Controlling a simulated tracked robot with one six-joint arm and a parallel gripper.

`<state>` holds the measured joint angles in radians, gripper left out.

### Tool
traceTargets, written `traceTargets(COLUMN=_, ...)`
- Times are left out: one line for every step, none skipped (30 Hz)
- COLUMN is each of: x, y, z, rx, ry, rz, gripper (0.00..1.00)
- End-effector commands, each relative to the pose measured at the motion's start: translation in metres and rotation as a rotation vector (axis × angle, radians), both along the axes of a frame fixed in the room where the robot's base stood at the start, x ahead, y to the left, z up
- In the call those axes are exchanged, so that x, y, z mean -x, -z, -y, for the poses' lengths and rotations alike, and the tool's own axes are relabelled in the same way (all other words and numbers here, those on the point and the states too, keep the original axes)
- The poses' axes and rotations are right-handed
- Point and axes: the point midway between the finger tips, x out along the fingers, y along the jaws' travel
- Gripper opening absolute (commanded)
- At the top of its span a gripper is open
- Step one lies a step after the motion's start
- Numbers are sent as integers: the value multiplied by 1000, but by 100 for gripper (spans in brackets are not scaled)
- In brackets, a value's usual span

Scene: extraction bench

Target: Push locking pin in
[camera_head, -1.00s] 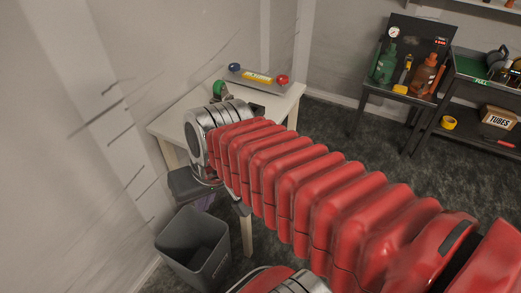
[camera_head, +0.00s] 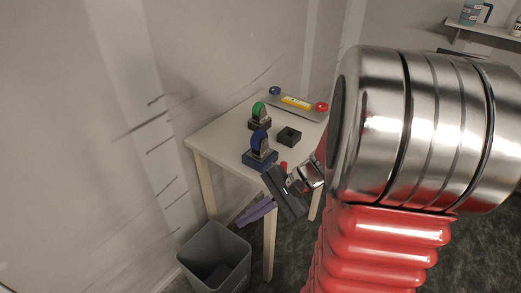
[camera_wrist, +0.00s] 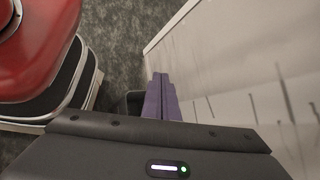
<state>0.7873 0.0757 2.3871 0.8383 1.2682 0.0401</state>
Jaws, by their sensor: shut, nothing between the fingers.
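My gripper (camera_head: 243,219) hangs in front of the white table's near edge, its purple fingers pointing down and left. In the wrist view the fingers (camera_wrist: 160,78) are together with nothing between them. On the table stand a blue ring-topped fixture (camera_head: 259,150) on a blue base and, behind it, a green-topped fixture (camera_head: 259,115) on a dark base. A small red piece (camera_head: 283,166) shows beside the blue fixture, partly hidden by my gripper. I cannot tell which part is the locking pin. The fingers touch neither fixture.
A dark square block with a hole (camera_head: 289,136) sits right of the fixtures. A grey panel with a blue knob (camera_head: 275,91), a yellow label (camera_head: 296,103) and a red knob (camera_head: 321,107) lies at the back. A grey bin (camera_head: 214,256) stands below the table's left side. A wall borders the left.

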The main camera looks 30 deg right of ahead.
Motion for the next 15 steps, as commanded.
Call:
traceTargets(x=-3, y=4, z=9, rx=-52, ry=58, rz=-12, gripper=0)
traceTargets(x=-5, y=6, z=15, rx=-81, ry=91, rz=-15, gripper=0)
traceTargets(x=-8, y=7, z=22, rx=-123, ry=135, rz=-18, gripper=0)
traceTargets(x=-10, y=9, z=27, rx=-153, ry=169, rz=-20, gripper=0)
traceTargets(x=-12, y=10, z=33, rx=-182, ry=203, rz=-22, gripper=0)
traceTargets(x=-14, y=12, z=42, rx=-222, ry=248, rz=-22, gripper=0)
traceTargets(x=-16, y=14, z=48, rx=-251, ry=282, rz=-21, gripper=0)
traceTargets(x=-18, y=15, z=55, rx=-280, ry=317, rz=-21, gripper=0)
traceTargets(x=-20, y=18, z=65, rx=-320, ry=363, rz=-19, gripper=0)
traceTargets(x=-21, y=19, z=72, rx=-348, ry=398, rz=-17, gripper=0)
traceTargets(x=-22, y=21, z=80, rx=-378, ry=433, rz=-15, gripper=0)
traceTargets(x=-23, y=24, z=90, rx=-416, ry=479, rz=-10, gripper=0)
traceTargets(x=-23, y=26, z=98, rx=-445, ry=515, rz=-7, gripper=0)
traceTargets(x=-23, y=28, z=106, rx=-472, ry=549, rz=-3, gripper=0)
traceTargets(x=-23, y=31, z=118, rx=-510, ry=598, rz=4, gripper=0)
